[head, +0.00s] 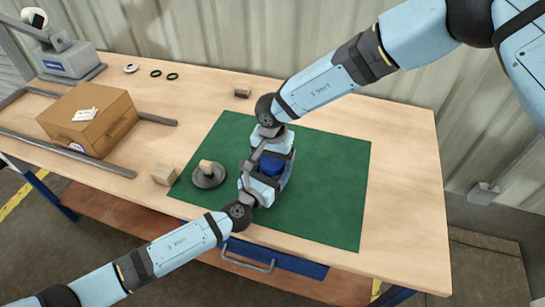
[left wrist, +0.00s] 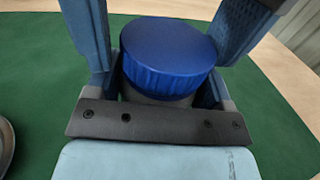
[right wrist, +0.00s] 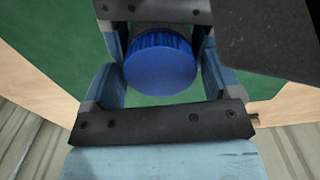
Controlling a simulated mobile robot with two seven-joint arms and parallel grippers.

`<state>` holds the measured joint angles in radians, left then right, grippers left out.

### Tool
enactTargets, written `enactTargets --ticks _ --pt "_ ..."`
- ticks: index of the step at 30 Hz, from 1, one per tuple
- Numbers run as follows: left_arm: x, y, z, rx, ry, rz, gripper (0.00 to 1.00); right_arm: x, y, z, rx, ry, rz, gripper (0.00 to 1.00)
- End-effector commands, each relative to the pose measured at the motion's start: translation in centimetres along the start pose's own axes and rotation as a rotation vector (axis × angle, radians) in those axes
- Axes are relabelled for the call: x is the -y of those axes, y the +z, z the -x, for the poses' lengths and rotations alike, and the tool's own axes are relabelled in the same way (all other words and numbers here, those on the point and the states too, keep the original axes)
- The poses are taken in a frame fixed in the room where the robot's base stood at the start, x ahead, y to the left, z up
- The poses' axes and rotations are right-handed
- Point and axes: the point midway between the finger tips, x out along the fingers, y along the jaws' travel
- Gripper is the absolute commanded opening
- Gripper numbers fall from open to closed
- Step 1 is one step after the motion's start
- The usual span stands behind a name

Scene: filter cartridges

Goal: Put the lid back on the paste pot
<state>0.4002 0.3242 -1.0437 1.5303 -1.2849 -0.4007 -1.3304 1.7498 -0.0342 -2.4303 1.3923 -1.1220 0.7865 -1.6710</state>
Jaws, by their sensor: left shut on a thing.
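The paste pot is a dark grey body (left wrist: 150,97) with a ribbed blue lid (left wrist: 170,45) on top, standing on the green mat (head: 325,200). The lid also shows in the head view (head: 271,165) and in the right wrist view (right wrist: 160,65). My left gripper (head: 264,182) is shut on the paste pot, low around its body. My right gripper (head: 274,148) comes in from the opposite side. Its fingers stand either side of the lid with narrow gaps, so it looks open. The seam between lid and pot is mostly hidden.
A grey round dish (head: 219,180) with a wooden block on it stands left of the pot. Another wooden block (head: 165,175) is beside the mat. The mat's right side is clear.

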Motion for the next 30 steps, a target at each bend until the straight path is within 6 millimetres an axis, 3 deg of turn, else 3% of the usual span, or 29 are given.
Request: enactTargets --ticks 1,5,9,16,25,26,28,30 --pt "-0.01 -0.03 0.01 0.0 0.0 0.0 0.09 0.0 0.0 0.01 0.0 0.0 0.0 0.71" --pt "-0.01 -0.03 0.01 0.0 0.0 0.0 0.09 0.0 0.0 0.02 0.0 0.0 0.0 0.42" --pt "-0.01 -0.02 0.01 0.0 0.0 0.0 0.09 -0.01 0.0 0.02 0.0 0.0 -0.035 0.4" --pt "-0.01 -0.02 0.01 0.0 0.0 0.0 0.09 -0.02 -0.02 0.02 0.0 0.0 -0.272 0.4" --pt "-0.02 -0.02 0.0 0.0 0.0 0.0 0.09 -0.02 -0.05 0.04 -0.001 0.0 -0.297 0.4" --pt "-0.02 -0.02 0.0 0.0 0.0 0.0 0.09 -0.02 -0.05 0.04 -0.001 0.0 -0.297 0.73" --pt "-0.02 -0.02 0.01 0.0 0.0 0.0 0.09 -0.02 -0.05 0.04 -0.001 0.0 -0.297 0.9" --pt "-0.02 -0.02 0.01 0.0 0.0 0.0 0.09 -0.02 -0.05 0.03 -0.001 0.0 -0.297 0.94"
